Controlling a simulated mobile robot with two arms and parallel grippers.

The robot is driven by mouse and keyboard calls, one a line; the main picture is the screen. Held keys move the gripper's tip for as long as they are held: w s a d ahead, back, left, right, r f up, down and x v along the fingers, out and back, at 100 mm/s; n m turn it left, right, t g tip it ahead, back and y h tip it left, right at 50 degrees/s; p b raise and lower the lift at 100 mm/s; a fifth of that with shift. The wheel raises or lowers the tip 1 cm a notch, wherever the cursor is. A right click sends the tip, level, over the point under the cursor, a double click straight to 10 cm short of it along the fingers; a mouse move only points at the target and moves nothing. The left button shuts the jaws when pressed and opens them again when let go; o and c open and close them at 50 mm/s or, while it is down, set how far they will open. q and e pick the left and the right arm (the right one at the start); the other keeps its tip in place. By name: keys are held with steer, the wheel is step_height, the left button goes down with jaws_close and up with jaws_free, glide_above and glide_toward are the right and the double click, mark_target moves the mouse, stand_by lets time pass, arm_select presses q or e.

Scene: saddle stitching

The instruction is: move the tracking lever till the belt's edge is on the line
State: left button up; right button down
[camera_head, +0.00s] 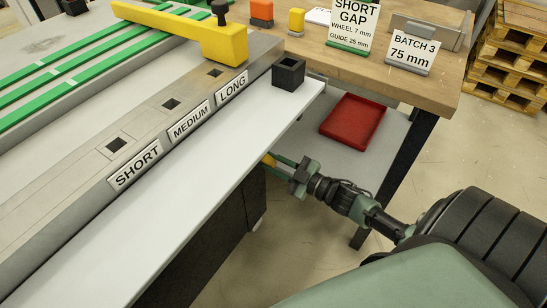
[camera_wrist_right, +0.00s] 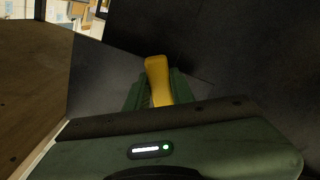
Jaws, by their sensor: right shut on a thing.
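My right gripper (camera_head: 284,172) reaches under the front edge of the white table from the right. It is shut on a yellow lever (camera_head: 267,159), mostly hidden by the tabletop in the head view. In the right wrist view the yellow lever (camera_wrist_right: 158,82) stands up between the green fingers of my right gripper (camera_wrist_right: 155,88), in front of a dark panel. Green belt strips (camera_head: 82,74) with pale cross marks run along the machine at the upper left. I cannot tell which mark is the line. My left gripper is not in view.
A black square cup (camera_head: 288,74) stands at the white table's (camera_head: 180,190) corner. A red tray (camera_head: 353,121) sits on a lower shelf under the wooden bench (camera_head: 436,92). Pallets (camera_head: 512,50) stand at far right.

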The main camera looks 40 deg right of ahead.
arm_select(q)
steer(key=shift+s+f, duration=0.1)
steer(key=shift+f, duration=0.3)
arm_select(e)
steer(key=c, duration=1.2)
jaws_free()
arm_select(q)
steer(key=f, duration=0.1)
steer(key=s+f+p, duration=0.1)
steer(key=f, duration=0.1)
arm_select(e)
steer(key=v, duration=0.8)
steer(key=shift+f, duration=0.15)
